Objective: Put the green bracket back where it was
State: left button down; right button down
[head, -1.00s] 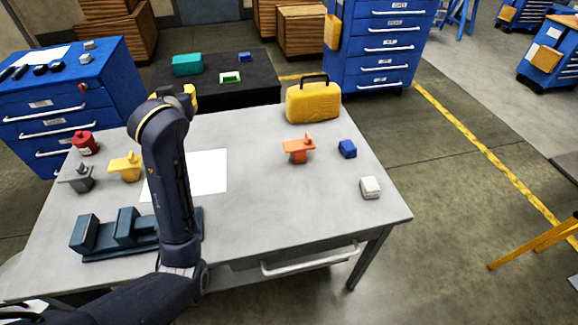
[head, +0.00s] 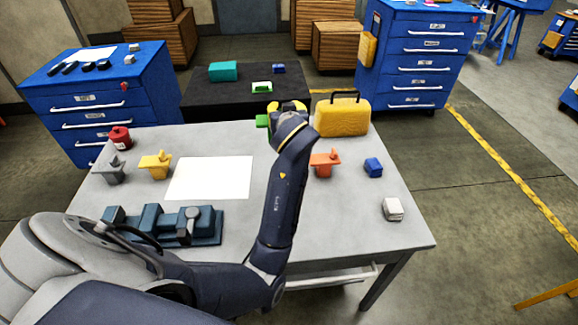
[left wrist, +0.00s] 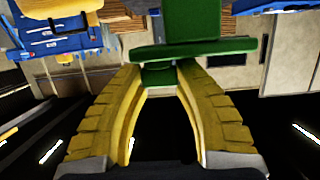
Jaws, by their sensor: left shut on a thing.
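The green bracket (head: 262,121) is held in my left gripper (head: 287,106) above the far edge of the table, left of the yellow case. The arm partly hides it in the head view. In the left wrist view, the yellow fingers of my left gripper (left wrist: 160,75) are closed on the lower part of the green bracket (left wrist: 195,47), whose wide plate and block rise beyond the fingertips. My right gripper is not in view.
Grey (head: 113,172), yellow (head: 155,164) and orange (head: 324,164) brackets stand on the table (head: 345,225). A white sheet (head: 209,178), blue-grey jig (head: 165,223), blue block (head: 373,167), white block (head: 392,209) and yellow case (head: 343,118) are there too. A black table (head: 215,103) stands behind.

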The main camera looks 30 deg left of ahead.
pick_arm(q)
notch_tip(320, 180, down, 18)
dwell(0.6)
jog(key=shift+f, duration=0.15)
jog(key=c, duration=1)
grip_release()
jog(key=v, duration=1.2)
